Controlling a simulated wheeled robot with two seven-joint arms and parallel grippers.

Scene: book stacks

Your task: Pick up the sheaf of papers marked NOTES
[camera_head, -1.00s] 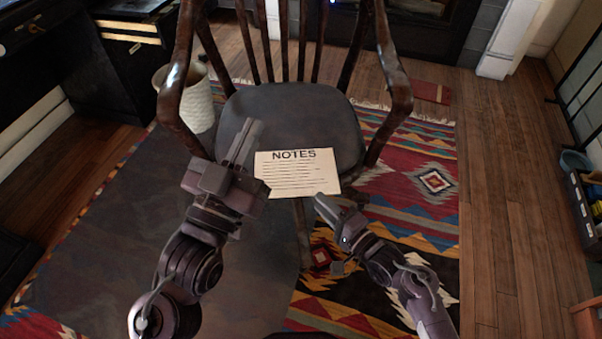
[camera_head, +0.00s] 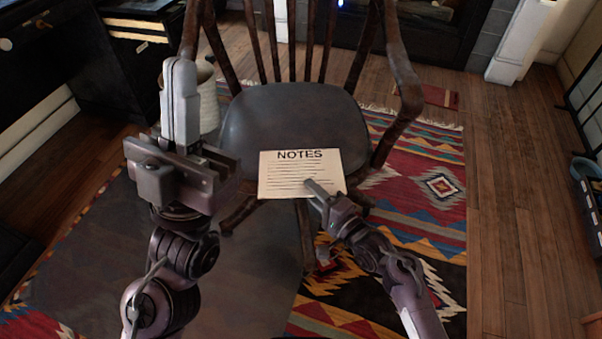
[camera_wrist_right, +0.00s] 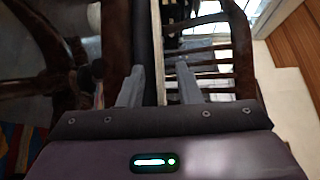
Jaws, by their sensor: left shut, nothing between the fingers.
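The sheaf of papers marked NOTES (camera_head: 285,178) lies on the chair seat (camera_head: 290,115), its near edge sticking out past the seat's front. In the right wrist view the sheaf shows edge-on as a thin pale strip (camera_wrist_right: 158,45). My right gripper (camera_head: 310,186) is at the sheaf's near right part, one finger showing over the page. In the right wrist view its two fingers (camera_wrist_right: 159,85) are apart, one on each side of the strip, with gaps. The finger below the page is hidden in the head view. My left gripper (camera_head: 180,90) is shut and empty, raised left of the seat.
The wooden chair's right arm (camera_head: 405,85) curves beside the seat. A white woven basket (camera_head: 209,105) stands behind my left gripper. A patterned rug (camera_head: 430,190) covers the floor, with bare wood floor (camera_head: 515,200) to the right.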

